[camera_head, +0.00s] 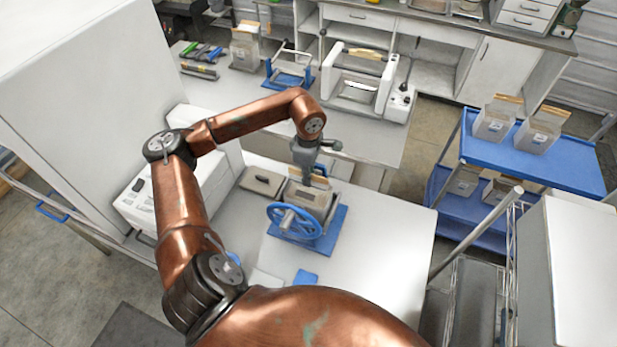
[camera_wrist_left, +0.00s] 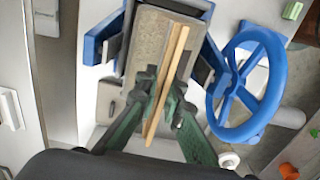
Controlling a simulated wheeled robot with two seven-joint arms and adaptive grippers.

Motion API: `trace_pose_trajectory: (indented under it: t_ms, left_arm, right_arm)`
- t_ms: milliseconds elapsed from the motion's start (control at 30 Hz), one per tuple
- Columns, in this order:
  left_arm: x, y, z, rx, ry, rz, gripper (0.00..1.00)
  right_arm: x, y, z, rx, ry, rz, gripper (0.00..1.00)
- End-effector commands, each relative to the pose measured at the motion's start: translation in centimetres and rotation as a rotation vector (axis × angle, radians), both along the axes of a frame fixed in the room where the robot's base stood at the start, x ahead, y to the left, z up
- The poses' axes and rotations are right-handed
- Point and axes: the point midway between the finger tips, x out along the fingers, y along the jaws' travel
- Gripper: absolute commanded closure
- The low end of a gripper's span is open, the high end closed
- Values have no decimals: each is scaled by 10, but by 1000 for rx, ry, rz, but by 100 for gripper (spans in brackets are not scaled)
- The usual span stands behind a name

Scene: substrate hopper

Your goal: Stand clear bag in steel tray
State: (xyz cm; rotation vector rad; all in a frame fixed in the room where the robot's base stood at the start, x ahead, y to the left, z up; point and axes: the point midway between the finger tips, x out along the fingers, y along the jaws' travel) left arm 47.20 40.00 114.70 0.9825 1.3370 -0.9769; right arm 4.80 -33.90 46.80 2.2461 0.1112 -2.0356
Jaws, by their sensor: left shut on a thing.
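My left gripper (camera_head: 312,178) is shut on the tan top strip of a clear bag (camera_wrist_left: 150,45). In the left wrist view its green fingers (camera_wrist_left: 160,105) close from both sides on the strip (camera_wrist_left: 168,75). The bag holds grey-brown filling and sits within or just over a grey metal holder (camera_head: 308,200) on a blue base with a blue handwheel (camera_head: 292,222). I cannot tell whether it touches the holder's floor. The gripper partly hides the bag in the head view. I cannot tell for certain which thing is the steel tray. My right gripper is not in view.
A flat tan-grey plate (camera_head: 262,181) with a dark handle lies left of the holder. The white table (camera_head: 385,235) is clear on the right. Similar bags stand on a blue cart (camera_head: 580,166). A white sealer-like frame (camera_head: 357,78) and a blue stand (camera_head: 288,72) are on the back table.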

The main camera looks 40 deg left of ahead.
Motion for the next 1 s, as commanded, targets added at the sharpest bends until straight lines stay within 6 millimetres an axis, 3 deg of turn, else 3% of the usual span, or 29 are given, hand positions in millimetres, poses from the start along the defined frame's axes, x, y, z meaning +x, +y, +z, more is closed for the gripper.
trace_pose_trajectory:
  t_ms: [300,333,600,867,1000]
  left_arm:
    - [1,0,0,-1,-4,0,100]
    - [1,0,0,-1,-4,0,90]
    - [0,0,-1,-1,-1,0,72]
    - [-1,0,-4,1,3,0,72]
    - [0,0,7,2,1,0,72]
  right_arm:
    - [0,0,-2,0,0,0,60]
    - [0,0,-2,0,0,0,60]
    - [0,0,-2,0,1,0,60]
    - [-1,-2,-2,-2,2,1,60]
    - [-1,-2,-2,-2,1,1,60]
